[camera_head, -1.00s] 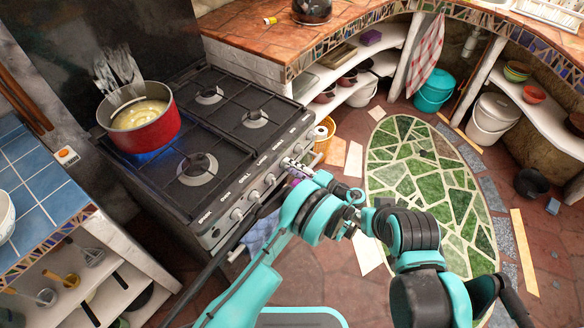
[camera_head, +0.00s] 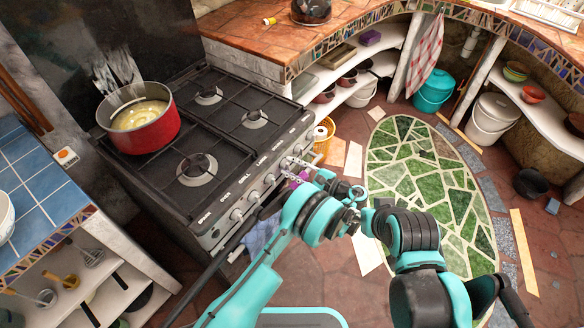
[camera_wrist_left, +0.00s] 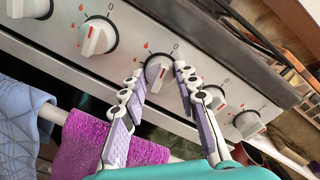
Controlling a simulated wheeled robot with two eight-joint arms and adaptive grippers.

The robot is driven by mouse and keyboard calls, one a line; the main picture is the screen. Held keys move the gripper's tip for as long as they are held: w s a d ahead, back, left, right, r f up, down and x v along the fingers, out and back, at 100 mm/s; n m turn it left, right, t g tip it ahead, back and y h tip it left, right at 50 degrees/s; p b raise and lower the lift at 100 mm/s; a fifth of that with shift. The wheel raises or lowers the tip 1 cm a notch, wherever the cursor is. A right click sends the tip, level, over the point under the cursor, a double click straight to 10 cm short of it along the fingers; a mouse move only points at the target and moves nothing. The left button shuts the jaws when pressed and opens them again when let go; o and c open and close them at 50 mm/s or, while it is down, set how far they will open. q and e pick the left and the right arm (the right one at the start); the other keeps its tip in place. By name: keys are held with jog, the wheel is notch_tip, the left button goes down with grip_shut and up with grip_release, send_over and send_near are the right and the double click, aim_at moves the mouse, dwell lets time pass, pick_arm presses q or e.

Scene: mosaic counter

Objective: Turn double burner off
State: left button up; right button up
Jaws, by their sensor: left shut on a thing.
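The dark gas stove (camera_head: 222,125) stands at the left in the head view, with a row of knobs along its front panel. A red pot (camera_head: 145,138) with pale yellow contents sits on its left back burner, and no flame shows under it. My left gripper (camera_head: 290,172) is at the right part of the knob panel. In the left wrist view its two fingers (camera_wrist_left: 160,74) are on either side of a white knob (camera_wrist_left: 158,68) with a red mark, and shut on it. The knob's exact angle is hard to read.
Other knobs (camera_wrist_left: 97,37) sit close on both sides of the held one. A purple cloth (camera_wrist_left: 95,148) and a blue cloth (camera_wrist_left: 22,120) hang on the rail below. A blue-tiled counter (camera_head: 35,190) is at the left; the floor with a green mosaic (camera_head: 425,170) is open at the right.

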pick_arm(q)
jog(key=shift+w+m, duration=0.1)
jog(key=shift+m, duration=0.7)
jog(key=o, duration=1.2)
jog(key=shift+a, duration=0.1)
jog(key=shift+c, duration=0.2)
